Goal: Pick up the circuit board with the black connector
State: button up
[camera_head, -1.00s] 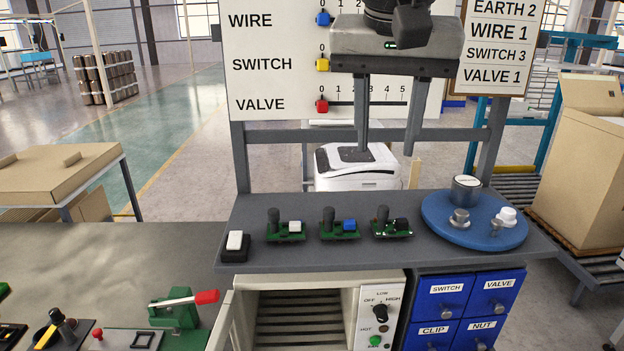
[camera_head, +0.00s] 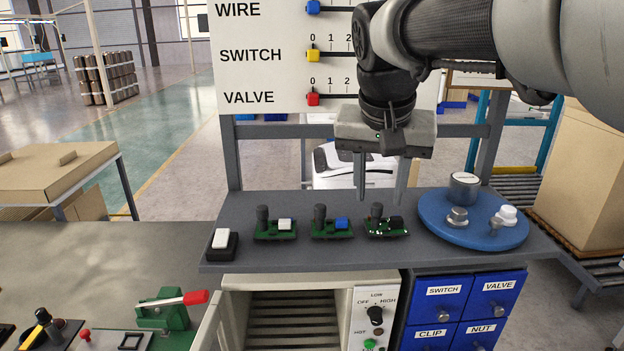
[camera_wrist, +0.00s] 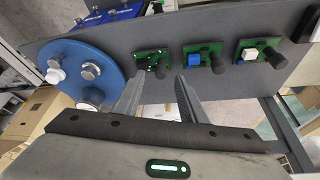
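The circuit board with the black connector (camera_head: 386,229) lies on the grey shelf, rightmost of three green boards. It also shows in the wrist view (camera_wrist: 152,62). The board with the blue connector (camera_head: 332,229) is in the middle, and the board with the white connector (camera_head: 275,229) is on the left. Each board carries a dark upright cylinder. My gripper (camera_head: 381,198) is above and just behind the black-connector board, fingers pointing down. In the wrist view its fingers (camera_wrist: 158,98) are apart with nothing between them. It is open and does not visibly touch the board.
A blue round turntable (camera_head: 440,232) with metal parts stands right of the boards. A white push switch (camera_head: 221,240) sits at the shelf's left end. Below are an open oven-like box (camera_head: 230,283) and blue labelled drawers (camera_head: 437,297). A sign panel (camera_head: 270,85) stands behind.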

jog(key=shift+x, duration=1.4)
grip_shut()
